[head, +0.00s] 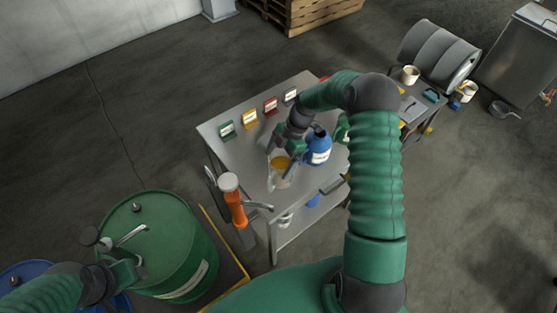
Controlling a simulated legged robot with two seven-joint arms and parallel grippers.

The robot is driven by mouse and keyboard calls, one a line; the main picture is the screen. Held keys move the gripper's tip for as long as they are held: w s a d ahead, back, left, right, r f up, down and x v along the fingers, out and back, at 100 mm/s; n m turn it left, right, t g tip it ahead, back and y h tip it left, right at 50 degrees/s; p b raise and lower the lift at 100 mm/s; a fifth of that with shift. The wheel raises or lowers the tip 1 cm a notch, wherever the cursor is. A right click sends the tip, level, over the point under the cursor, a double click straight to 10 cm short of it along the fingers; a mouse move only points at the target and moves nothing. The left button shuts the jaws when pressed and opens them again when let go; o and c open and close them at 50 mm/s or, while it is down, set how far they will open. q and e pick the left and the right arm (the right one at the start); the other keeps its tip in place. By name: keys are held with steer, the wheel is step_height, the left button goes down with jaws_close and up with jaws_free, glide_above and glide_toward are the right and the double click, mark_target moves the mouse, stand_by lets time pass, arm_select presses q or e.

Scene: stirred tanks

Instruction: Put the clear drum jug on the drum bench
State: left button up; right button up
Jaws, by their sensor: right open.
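A clear jug (281,180) with amber contents stands near the front edge of a steel bench (225,149) in the middle of the view. My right gripper (279,149) is open, just above and behind the jug's top; whether it touches the jug I cannot tell. A blue bottle (319,147) with a white label stands just right of the jug. My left gripper (132,262) is low on the left, over the green drum; its jaws are too small and dark to read. Which bench is the drum bench is not clear from the view.
Coloured cards (270,106) line the bench's back. An orange hand pump (233,200) stands at its left front, near the green drum (165,235). At right, a grey drum (437,55) lies behind a small cluttered bench (415,108) with mugs. A pallet (305,14) is behind.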

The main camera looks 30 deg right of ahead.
steer(key=b+v, duration=0.2)
steer(key=v, duration=0.9)
steer(key=s+a+r+m+t+h, duration=0.1)
steer(key=s+a+m+h, duration=0.3)
steer(key=s+a+m, duration=1.1)
steer(key=shift+s+a+m+t, duration=0.4)
steer(key=shift+m+t, duration=0.3)
steer(key=shift+m, duration=0.5)
steer(key=shift+d, duration=0.3)
